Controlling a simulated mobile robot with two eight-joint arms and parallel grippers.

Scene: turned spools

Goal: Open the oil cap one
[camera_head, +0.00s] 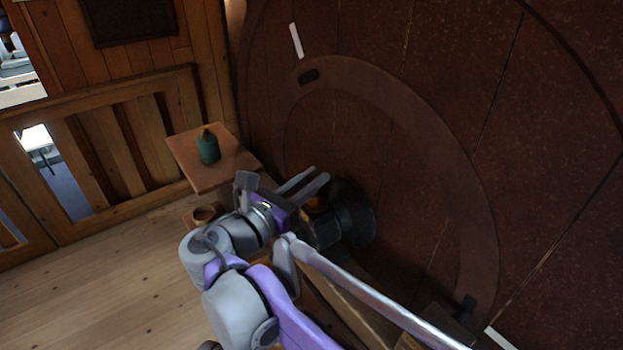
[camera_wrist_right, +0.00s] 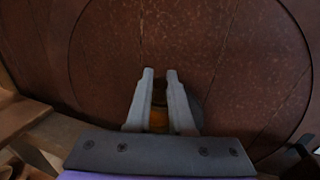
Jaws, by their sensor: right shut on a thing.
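A small amber-brown cap (camera_head: 317,202) sits on a dark round housing (camera_head: 352,212) at the foot of the large brown wheel-like disc. In the right wrist view the cap (camera_wrist_right: 158,118) shows between the fingers, partly hidden by them. My right gripper (camera_head: 320,173) reaches over the cap from the left, its two grey fingers close together around it. In the right wrist view the gripper (camera_wrist_right: 160,74) points at the disc, with its fingers shut on the cap. I cannot tell whether the cap has turned. My left gripper is not in view.
A teal bottle (camera_head: 208,147) stands on a small wooden shelf (camera_head: 190,178) left of the disc. A small brown cup (camera_head: 204,214) is lower, beside my arm. A silver rod (camera_head: 370,288) runs low across the front. Wooden floor (camera_head: 90,285) at left is clear.

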